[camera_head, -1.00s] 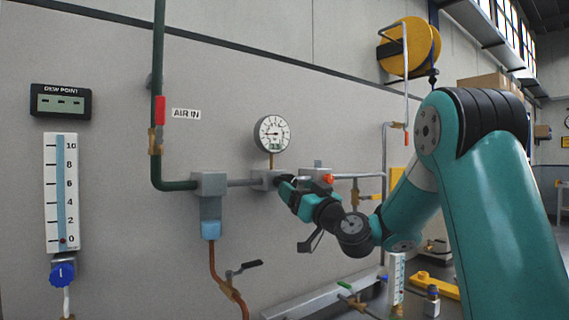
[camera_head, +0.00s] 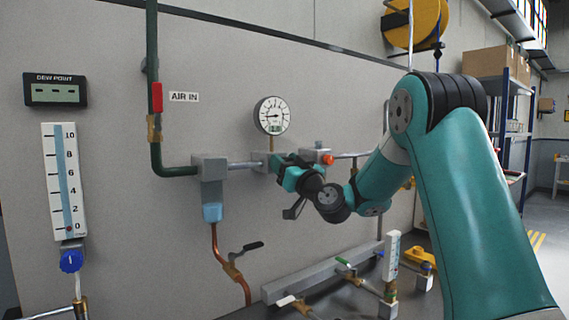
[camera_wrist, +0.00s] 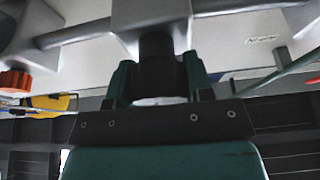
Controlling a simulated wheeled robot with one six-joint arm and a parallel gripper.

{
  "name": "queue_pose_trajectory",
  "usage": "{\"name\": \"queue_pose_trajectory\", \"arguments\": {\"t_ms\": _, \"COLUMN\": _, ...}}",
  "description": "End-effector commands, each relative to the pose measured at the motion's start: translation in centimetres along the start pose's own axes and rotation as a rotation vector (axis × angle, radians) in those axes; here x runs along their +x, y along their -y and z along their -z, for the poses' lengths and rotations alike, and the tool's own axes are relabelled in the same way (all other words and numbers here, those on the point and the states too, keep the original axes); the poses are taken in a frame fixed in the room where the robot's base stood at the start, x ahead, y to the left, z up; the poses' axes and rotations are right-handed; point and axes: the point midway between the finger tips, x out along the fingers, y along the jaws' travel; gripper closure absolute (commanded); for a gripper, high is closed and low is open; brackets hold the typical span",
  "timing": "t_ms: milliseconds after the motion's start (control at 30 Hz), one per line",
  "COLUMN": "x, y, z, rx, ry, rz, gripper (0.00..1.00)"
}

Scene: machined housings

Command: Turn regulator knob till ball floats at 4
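The regulator is a grey block (camera_head: 262,160) on the pipe under a round white gauge (camera_head: 272,115). Its black knob (camera_wrist: 160,70) hangs below the block in the wrist view. My gripper (camera_wrist: 160,82) has a teal finger on each side of the knob, with no clear gap, and seems shut on it. In the head view my gripper (camera_head: 280,168) is at the regulator and hides the knob. The left flowmeter (camera_head: 63,180) has a 0 to 10 scale, and its small red ball (camera_head: 74,227) sits at about 0. A blue knob (camera_head: 71,261) is below its tube.
An orange knob (camera_head: 327,159) sits on a block just right of the regulator. A filter with a blue bowl (camera_head: 212,212) and a copper pipe with a black-handled valve (camera_head: 240,255) are to the left. A smaller flowmeter (camera_head: 391,255) stands lower right, by a grey ledge.

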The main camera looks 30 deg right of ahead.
Motion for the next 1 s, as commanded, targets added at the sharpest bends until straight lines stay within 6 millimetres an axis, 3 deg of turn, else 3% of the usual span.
{"name": "queue_pose_trajectory", "arguments": {"t_ms": 467, "x": 0.11, "y": 0.04, "z": 0.24, "rx": 0.107, "ry": 0.002, "rz": -0.042, "gripper": 0.76}}
{"name": "queue_pose_trajectory", "arguments": {"t_ms": 1000, "x": 0.30, "y": -0.45, "z": 0.71, "rx": 0.538, "ry": 0.005, "rz": -0.224, "gripper": 0.76}}
